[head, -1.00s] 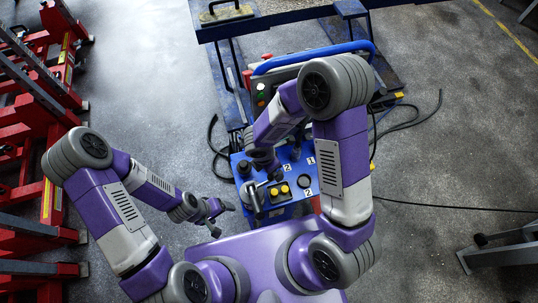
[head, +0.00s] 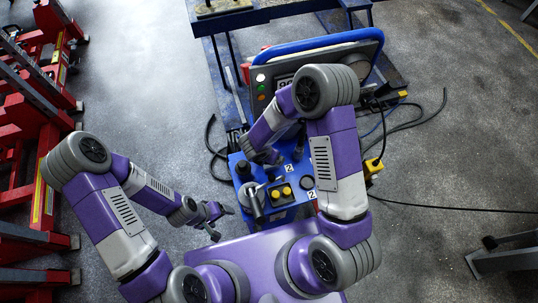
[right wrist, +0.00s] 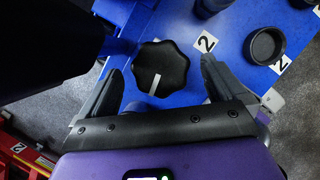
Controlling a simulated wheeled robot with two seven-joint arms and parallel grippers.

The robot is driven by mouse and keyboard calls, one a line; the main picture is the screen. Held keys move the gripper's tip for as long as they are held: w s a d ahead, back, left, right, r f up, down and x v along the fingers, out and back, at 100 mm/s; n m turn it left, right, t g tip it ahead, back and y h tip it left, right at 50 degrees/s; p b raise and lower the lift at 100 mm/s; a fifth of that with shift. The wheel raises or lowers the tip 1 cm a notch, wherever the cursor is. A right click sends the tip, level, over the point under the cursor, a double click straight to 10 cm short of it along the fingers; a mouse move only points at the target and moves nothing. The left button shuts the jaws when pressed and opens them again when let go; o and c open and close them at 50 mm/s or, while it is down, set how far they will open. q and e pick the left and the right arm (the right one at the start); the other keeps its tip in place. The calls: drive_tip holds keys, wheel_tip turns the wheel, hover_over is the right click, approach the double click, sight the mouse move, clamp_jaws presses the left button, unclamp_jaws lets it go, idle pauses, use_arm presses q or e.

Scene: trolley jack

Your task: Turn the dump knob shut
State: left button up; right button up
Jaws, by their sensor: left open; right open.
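The dump knob (right wrist: 172,64) is a black, lobed knob with a white pointer line, on a blue panel in the right wrist view. The line points down and slightly left there. My right gripper (right wrist: 160,78) is open, with one finger on each side of the knob; I cannot tell whether either finger touches it. In the head view my right gripper (head: 267,157) is over the blue panel (head: 280,212), and I cannot make out the knob beneath it. My left gripper (head: 220,222) is open and empty, left of the panel.
A black ring-shaped cup (right wrist: 265,46) and a white label with a 2 (right wrist: 205,42) are right of the knob. Red racks (head: 45,120) line the left.

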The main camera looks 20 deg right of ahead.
drive_tip(key=shift+w+d+f, duration=0.1)
drive_tip(key=shift+f, duration=0.2)
drive_tip(key=c, duration=1)
drive_tip(key=shift+c, duration=0.2)
drive_tip(key=shift+m, duration=0.4)
drive_tip(key=m, duration=0.2)
drive_tip(key=m+g+b, duration=0.1)
drive_tip(key=shift+w+m+g+h, duration=0.1)
drive_tip(key=shift+m+g+h, duration=0.2)
drive_tip(key=shift+m, duration=0.1)
drive_tip(key=m+g, duration=0.1)
drive_tip(key=m, duration=0.3)
drive_tip(key=shift+w+m+g, duration=0.1)
drive_tip(key=shift+m+g, duration=0.2)
drive_tip(key=shift+g, duration=0.1)
